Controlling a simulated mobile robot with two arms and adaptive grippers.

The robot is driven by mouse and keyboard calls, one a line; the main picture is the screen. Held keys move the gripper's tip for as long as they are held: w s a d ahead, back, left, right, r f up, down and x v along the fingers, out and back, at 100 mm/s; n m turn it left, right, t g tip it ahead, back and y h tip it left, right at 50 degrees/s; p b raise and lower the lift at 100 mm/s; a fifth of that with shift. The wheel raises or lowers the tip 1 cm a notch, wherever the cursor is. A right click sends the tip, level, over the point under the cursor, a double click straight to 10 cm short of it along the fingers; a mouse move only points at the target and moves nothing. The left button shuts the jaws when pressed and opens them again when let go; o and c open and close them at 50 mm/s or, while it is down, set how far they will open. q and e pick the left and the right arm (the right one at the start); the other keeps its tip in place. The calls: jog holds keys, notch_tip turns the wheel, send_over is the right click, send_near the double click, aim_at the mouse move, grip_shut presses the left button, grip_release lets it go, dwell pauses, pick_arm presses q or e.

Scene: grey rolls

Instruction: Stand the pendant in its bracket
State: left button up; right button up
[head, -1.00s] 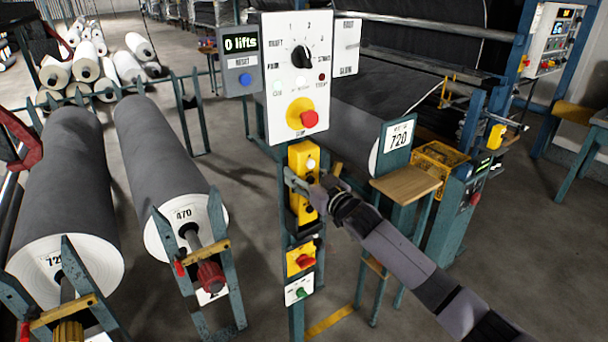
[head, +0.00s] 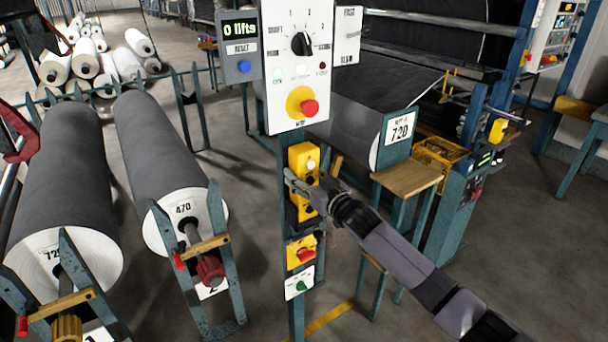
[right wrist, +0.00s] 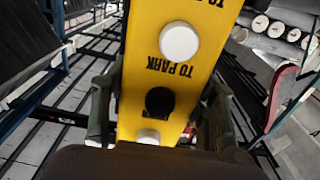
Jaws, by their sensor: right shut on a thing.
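The pendant is a yellow box with white and black buttons (head: 301,157). It stands roughly upright in front of the teal post, below the white control panel. My right gripper (head: 313,178) is shut on it, one finger on each side. In the right wrist view the yellow face of the pendant (right wrist: 165,75) fills the middle, with "TO PARK" lettering. The dark bracket (head: 304,217) is on the post at the pendant's lower end. My gripper partly hides this spot, and I cannot tell whether the pendant is seated. My left gripper is out of view.
The white control panel (head: 297,70) is close above the pendant. A yellow box with a red switch (head: 301,252) is below the bracket. A wooden stool (head: 407,179) stands right of my arm. Grey rolls (head: 160,150) lie in racks at the left.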

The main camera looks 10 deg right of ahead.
jog(key=shift+r, duration=0.15)
jog(key=o, duration=1.7)
jog(key=shift+s, duration=0.1)
jog(key=shift+o, duration=0.5)
jog(key=shift+f, duration=0.3)
jog(key=v, duration=1.2)
jog(key=shift+r, duration=0.25)
